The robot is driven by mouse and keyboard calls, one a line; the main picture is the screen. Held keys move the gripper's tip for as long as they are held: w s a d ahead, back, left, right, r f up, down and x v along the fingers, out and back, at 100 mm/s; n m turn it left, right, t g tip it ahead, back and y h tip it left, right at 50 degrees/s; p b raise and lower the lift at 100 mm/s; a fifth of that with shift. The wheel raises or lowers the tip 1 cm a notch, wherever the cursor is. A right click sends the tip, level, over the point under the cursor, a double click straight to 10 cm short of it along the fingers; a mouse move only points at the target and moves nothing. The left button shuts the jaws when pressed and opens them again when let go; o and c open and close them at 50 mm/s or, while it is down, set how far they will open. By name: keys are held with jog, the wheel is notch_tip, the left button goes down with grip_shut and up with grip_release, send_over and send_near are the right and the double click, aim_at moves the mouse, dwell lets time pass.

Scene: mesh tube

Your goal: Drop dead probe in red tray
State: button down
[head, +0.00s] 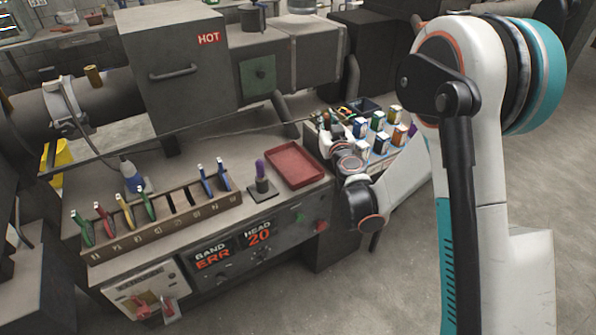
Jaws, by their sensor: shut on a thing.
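The red tray (294,165) lies empty on the right end of the grey machine bench. A brown slotted rack (160,226) on the bench holds several upright, slightly tilted probes: a green one (82,228), a red one (104,221), a yellow one (124,212) and blue ones at its right end (206,180). Slots in its middle are empty. My gripper (328,127) is small and partly hidden by my wrist, just right of the red tray and apart from it. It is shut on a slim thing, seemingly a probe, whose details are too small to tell.
A purple-topped item stands in a small black holder (262,186) between rack and tray. A block marked HOT (185,65) rises behind. Small boxes (377,121) stand on a surface to the right. A panel reads BAND ERR (212,258).

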jog(key=w+a+f+n+y+b, duration=0.1)
jog(key=a+f+b, duration=0.2)
jog(key=a+f, duration=0.5)
notch_tip(320, 180, down, 2)
jog(key=shift+w+a+f+g+y+b, duration=0.15)
jog(key=shift+w+a+g+y+b, duration=0.15)
jog(key=shift+y+b, duration=0.1)
jog(key=c, duration=1.4)
grip_release()
jog(key=shift+o, duration=0.2)
notch_tip(320, 180, up, 10)
